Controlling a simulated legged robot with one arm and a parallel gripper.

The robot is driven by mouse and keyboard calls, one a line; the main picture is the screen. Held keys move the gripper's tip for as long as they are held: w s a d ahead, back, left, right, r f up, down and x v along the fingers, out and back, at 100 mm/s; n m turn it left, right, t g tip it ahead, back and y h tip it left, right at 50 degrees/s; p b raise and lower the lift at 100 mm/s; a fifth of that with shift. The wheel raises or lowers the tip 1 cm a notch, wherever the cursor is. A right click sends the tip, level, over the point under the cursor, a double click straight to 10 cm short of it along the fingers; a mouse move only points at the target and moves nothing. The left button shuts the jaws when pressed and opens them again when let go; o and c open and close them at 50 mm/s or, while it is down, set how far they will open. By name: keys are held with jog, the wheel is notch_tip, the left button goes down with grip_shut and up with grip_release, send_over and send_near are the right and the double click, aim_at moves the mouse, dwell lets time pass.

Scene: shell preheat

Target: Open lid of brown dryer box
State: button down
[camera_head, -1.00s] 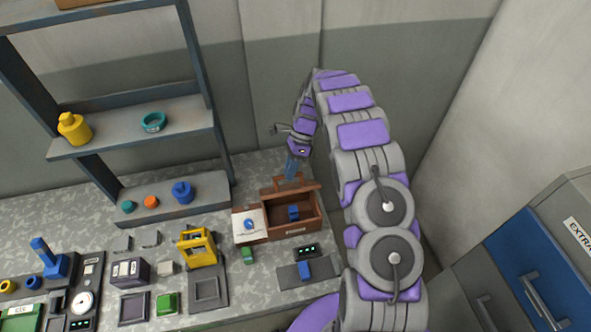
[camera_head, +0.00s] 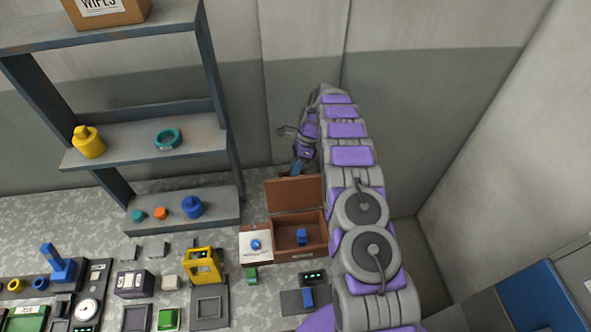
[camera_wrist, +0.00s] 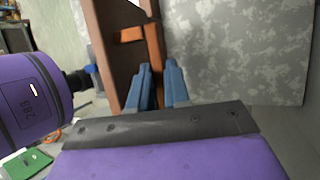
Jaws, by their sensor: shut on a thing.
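The brown dryer box (camera_head: 314,246) stands on the counter at centre right in the head view. Its brown lid (camera_head: 293,194) stands roughly upright at the back of the box, so the inside shows. A blue piece (camera_head: 301,236) sits inside the box. My gripper (camera_head: 297,168) is behind the lid's top edge. In the wrist view its blue fingers (camera_wrist: 159,78) are shut around a brown strip, the lid's handle (camera_wrist: 155,48). Part of the grip is hidden behind the fingers.
A white panel with a blue knob (camera_head: 255,245) is at the box's left. A yellow frame (camera_head: 203,266) and several small parts lie farther left. A shelf (camera_head: 150,143) stands at the back left, and walls are close behind and at the right.

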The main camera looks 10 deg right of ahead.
jog(key=shift+d+f, duration=0.25)
jog(key=shift+f, duration=0.75)
jog(key=c, duration=1.4)
grip_release()
jog(key=shift+o, duration=1.4)
jog(key=shift+w+f, duration=0.45)
jog(key=shift+s, duration=0.45)
jog(key=shift+r, duration=0.15)
jog(key=a+p+v, duration=0.1)
jog(key=p+v, duration=0.2)
jog(key=v, duration=0.6)
jog(key=shift+w+a+r+p, duration=0.2)
jog(key=shift+w+r+p, duration=0.1)
jog(key=shift+w, duration=0.05)
